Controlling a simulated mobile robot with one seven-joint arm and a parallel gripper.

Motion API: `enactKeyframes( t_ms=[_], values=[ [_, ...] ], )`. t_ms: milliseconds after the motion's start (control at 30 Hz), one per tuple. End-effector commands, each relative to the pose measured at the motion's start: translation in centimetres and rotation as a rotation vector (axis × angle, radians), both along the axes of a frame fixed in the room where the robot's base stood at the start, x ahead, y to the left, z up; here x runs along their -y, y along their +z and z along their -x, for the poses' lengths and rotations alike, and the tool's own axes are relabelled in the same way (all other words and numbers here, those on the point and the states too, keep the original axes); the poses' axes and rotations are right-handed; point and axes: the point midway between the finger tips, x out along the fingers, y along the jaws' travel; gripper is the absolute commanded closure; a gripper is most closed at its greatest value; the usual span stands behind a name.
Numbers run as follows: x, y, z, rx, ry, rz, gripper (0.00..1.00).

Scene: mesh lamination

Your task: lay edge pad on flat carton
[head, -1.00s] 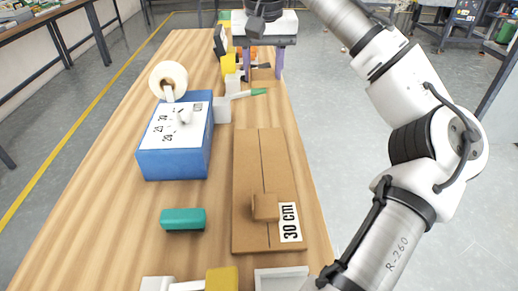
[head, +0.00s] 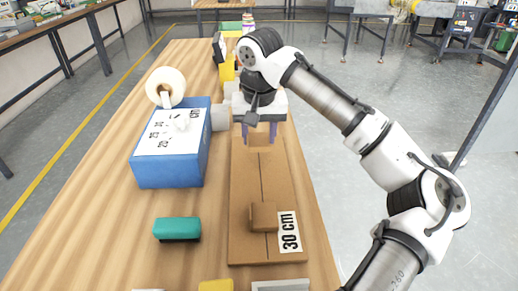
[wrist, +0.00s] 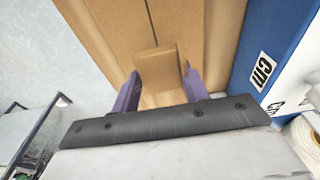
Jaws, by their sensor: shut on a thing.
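The flat carton (head: 247,190) lies on the wooden table, a long brown board with a centre seam and a "30 cm" label at its near right. One brown edge pad (head: 263,217) sits on its near part. My gripper (head: 260,133) is over the carton's far end, its purple fingers shut on another brown edge pad (head: 259,137). In the wrist view this held pad (wrist: 156,63) shows between the fingers (wrist: 158,88), with the carton (wrist: 110,25) beyond it. I cannot tell whether the held pad touches the carton.
A blue box (head: 170,171) with a white printed top and a tape roll (head: 166,82) stands left of the carton. A teal block (head: 177,229) lies at the near left. Several small items crowd the table's far end.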

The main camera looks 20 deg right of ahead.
Motion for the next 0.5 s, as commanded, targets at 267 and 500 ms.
enactKeyframes(
  t_ms=[267, 500],
  values=[
    [0.0, -3.5, 0.1, -0.001, 0.000, 0.001, 0.81],
    [0.0, -4.3, 0.0, 0.000, 0.000, 0.000, 0.81]
  ],
)
